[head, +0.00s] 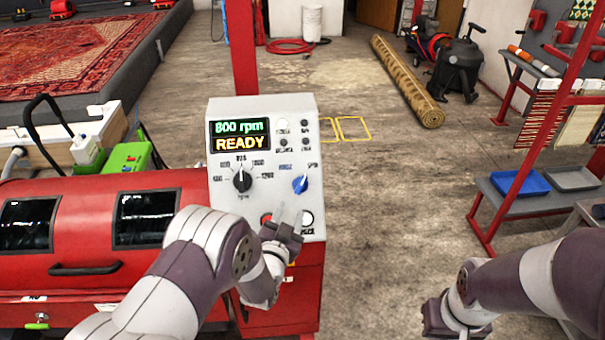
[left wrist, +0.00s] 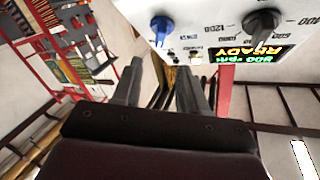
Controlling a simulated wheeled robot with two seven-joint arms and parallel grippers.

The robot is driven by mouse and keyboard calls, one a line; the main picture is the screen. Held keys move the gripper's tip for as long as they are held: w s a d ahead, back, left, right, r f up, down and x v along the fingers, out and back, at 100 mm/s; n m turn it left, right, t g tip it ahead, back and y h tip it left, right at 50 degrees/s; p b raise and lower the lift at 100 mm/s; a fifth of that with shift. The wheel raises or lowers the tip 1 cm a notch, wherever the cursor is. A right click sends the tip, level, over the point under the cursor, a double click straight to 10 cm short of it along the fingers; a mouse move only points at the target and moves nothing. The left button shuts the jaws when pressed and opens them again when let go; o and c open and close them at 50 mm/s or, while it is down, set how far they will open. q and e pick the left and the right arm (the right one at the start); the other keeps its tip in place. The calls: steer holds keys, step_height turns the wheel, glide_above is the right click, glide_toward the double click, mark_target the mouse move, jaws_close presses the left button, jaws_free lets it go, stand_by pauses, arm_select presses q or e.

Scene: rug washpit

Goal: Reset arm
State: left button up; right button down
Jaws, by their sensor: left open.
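My left gripper (head: 288,218) is open and empty, in front of the lower part of a white control panel (head: 221,185). In the left wrist view its two fingers (left wrist: 160,80) stand apart with nothing between them. The panel's display (head: 240,135) reads 800 rpm and READY. Below it are a black knob (head: 242,180) and a blue knob (head: 300,184); the blue knob also shows in the left wrist view (left wrist: 160,28). A red button (head: 266,218) is partly hidden by the gripper; a pale button (head: 307,218) is right of it. My right gripper (head: 436,318) is at the lower right, its fingers unclear.
A red machine (head: 80,240) with dark windows stands left of the panel. A red post (head: 243,60) rises behind the panel. A red-framed rack with a blue tray (head: 520,183) is at right. A rolled rug (head: 408,80) lies behind. The floor between is clear.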

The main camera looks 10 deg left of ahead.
arm_select(q)
steer(key=shift+s, duration=0.1)
steer(key=s+a+f+n+g+y, duration=0.1)
steer(key=s+f+n+g, duration=0.2)
steer(key=s+f+g, duration=0.75)
steer(key=s+a+r+n+g, duration=0.1)
steer(key=s+a+r+g, duration=0.1)
steer(key=s+r, duration=0.4)
steer(key=s+a+r+n+g, duration=0.1)
steer(key=s+a+r+g, duration=0.1)
steer(key=s+r, duration=0.4)
steer(key=shift+s+r+g+y, duration=0.15)
steer(key=shift+s+g+y, duration=0.15)
steer(key=shift+s+g, duration=0.7)
steer(key=shift+s+a+t, duration=0.1)
steer(key=shift+s+t, duration=0.15)
steer(key=shift+s, duration=0.1)
